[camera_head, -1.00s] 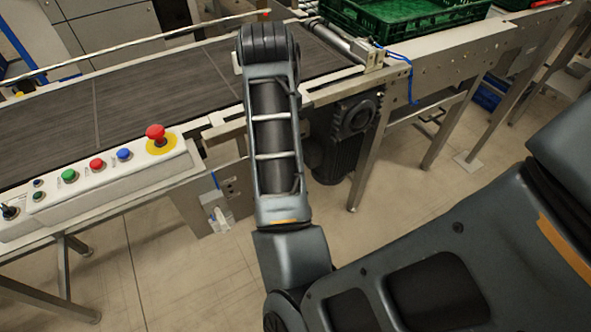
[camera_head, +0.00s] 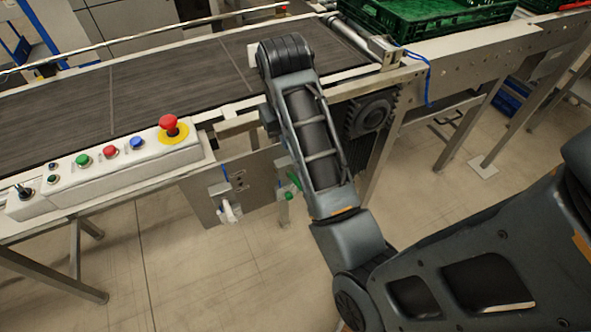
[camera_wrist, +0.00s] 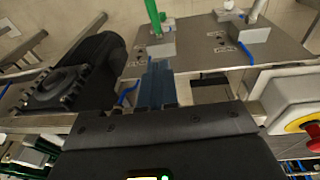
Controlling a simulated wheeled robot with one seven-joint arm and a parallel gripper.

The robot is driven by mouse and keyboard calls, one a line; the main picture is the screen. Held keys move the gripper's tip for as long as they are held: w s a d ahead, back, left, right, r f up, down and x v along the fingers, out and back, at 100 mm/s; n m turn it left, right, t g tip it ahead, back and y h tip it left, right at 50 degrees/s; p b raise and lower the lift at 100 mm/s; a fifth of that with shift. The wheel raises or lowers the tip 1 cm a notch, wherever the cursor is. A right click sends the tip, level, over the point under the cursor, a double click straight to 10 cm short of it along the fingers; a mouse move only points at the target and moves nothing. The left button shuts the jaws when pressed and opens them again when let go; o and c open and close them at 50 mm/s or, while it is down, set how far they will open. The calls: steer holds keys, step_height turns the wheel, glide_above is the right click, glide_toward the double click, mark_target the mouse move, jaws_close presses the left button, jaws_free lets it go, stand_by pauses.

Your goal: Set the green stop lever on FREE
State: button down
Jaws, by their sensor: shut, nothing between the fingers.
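The green stop lever (camera_wrist: 153,14) stands out from a metal block on the steel panel (camera_wrist: 200,56) in the wrist view. In the head view the green lever (camera_head: 293,180) shows just left of my arm and is partly covered by it. My gripper (camera_wrist: 159,68) has its bluish fingers together and empty, with the tips close to the lever's block; I cannot tell whether they touch. The small lettering beside the lever is too blurred to read.
A second, white lever (camera_wrist: 256,10) sits beside the green one on the panel. A button box with a red emergency stop (camera_head: 168,122) is to the left. A dark motor (camera_head: 370,114) hangs on the right, below the conveyor belt (camera_head: 170,75). A green crate (camera_head: 420,20) stands behind.

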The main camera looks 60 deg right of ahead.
steer(key=f+b, duration=0.2)
steer(key=f, duration=0.1)
steer(key=s+f+b, duration=0.1)
steer(key=f+b, duration=0.1)
steer(key=f, duration=0.1)
steer(key=f+b, duration=0.3)
steer(key=shift+s+f, duration=0.1)
steer(key=shift+s, duration=0.1)
steer(key=shift+s+a+f+b, duration=0.1)
steer(key=shift+s+f+b, duration=0.3)
steer(key=shift+f+b, duration=0.2)
steer(key=shift+f, duration=0.1)
